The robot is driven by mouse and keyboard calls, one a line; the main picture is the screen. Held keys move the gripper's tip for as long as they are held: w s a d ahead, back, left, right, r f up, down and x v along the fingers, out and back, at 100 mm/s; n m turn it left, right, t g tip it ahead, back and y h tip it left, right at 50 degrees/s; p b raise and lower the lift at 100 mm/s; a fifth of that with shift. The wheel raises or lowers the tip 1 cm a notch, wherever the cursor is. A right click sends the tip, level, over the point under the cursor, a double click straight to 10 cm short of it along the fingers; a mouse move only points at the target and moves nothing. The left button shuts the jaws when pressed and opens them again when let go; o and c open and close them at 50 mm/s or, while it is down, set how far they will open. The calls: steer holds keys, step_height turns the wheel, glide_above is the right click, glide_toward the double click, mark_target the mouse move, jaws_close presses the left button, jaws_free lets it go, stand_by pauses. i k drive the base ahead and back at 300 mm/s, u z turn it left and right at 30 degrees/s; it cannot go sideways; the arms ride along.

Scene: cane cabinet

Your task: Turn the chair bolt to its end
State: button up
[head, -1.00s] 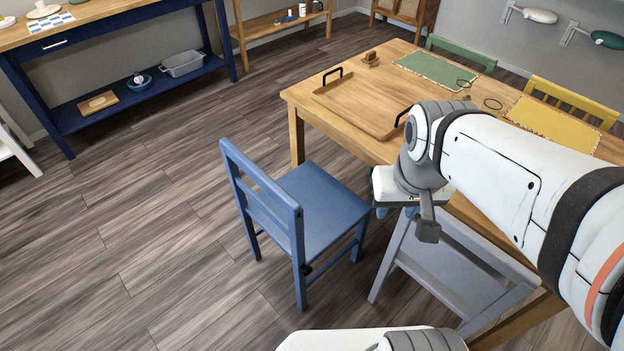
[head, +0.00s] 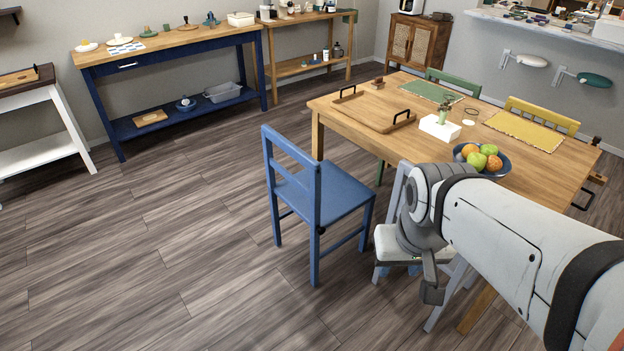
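A blue chair (head: 318,195) stands upright left of the wooden table. A small dark knob, which looks like the chair bolt (head: 321,230), shows on its near leg just below the seat. It is too small to tell how far it is turned. My gripper (head: 414,269) hangs below my wrist, to the right of the chair and apart from it. Its fingers are mostly hidden by my arm, and I cannot tell whether they are open or shut.
A grey chair (head: 396,190) is partly behind my arm. The wooden table (head: 340,112) bears a tray (head: 376,112), a fruit bowl (head: 500,171) and mats. A blue side table (head: 190,47) stands at the back left. The floor left of the blue chair is clear.

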mark_target(321, 230)
steer(key=u, duration=0.55)
steer(key=i, duration=1)
steer(key=u, duration=0.05)
